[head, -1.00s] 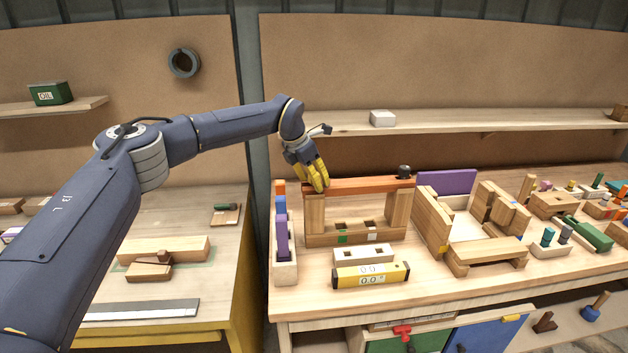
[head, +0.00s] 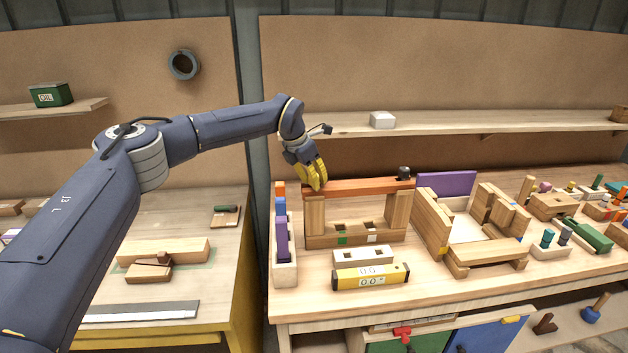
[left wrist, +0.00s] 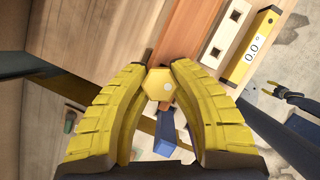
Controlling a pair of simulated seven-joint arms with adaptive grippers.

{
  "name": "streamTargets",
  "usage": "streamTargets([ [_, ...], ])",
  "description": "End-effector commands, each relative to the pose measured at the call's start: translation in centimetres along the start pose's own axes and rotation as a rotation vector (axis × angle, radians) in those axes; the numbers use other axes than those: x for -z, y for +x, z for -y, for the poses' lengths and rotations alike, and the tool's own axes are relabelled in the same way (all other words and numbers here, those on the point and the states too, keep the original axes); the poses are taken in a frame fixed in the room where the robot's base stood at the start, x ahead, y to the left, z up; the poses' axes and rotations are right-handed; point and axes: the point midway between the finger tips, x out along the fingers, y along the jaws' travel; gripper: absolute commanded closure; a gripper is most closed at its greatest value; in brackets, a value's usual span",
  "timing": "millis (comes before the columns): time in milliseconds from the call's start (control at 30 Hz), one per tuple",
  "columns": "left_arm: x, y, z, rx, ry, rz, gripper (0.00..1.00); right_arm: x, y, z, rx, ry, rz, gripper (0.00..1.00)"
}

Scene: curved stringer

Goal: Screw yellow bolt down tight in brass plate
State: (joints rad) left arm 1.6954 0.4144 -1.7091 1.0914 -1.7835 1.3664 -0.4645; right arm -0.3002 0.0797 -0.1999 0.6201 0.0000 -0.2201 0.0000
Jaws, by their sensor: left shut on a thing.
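The yellow bolt (left wrist: 159,85) shows its six-sided head in the left wrist view, between the yellow fingertips of my left gripper (left wrist: 160,72). My left gripper (head: 316,184) is shut on the bolt at the left end of the reddish wooden bar (head: 360,187). The bar lies across two upright wooden posts. In the head view the fingers hide the bolt. I cannot make out a brass plate under it, nor how deep the bolt sits.
A dark knob (head: 404,172) stands at the bar's right end. A yellow level (head: 370,276) and a pale block with square holes (head: 363,254) lie in front. A narrow tray (head: 285,270) of coloured pieces stands left. A wooden box frame (head: 432,222) is to the right.

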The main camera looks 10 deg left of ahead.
Motion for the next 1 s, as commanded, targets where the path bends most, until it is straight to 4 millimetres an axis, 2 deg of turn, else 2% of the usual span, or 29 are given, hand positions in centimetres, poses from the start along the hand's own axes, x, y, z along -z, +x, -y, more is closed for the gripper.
streamTargets([
  [367,-0.07,-0.13,-0.4,0.004,0.025,0.005,1.0,-0.01,0.0,-0.01,0.0,0.0,0.0,0.56],
  [1000,0.05,0.33,-0.23,0.18,0.45,0.001,1.0,-0.01,0.0,-0.02,0.0,0.0,0.0,0.56],
])
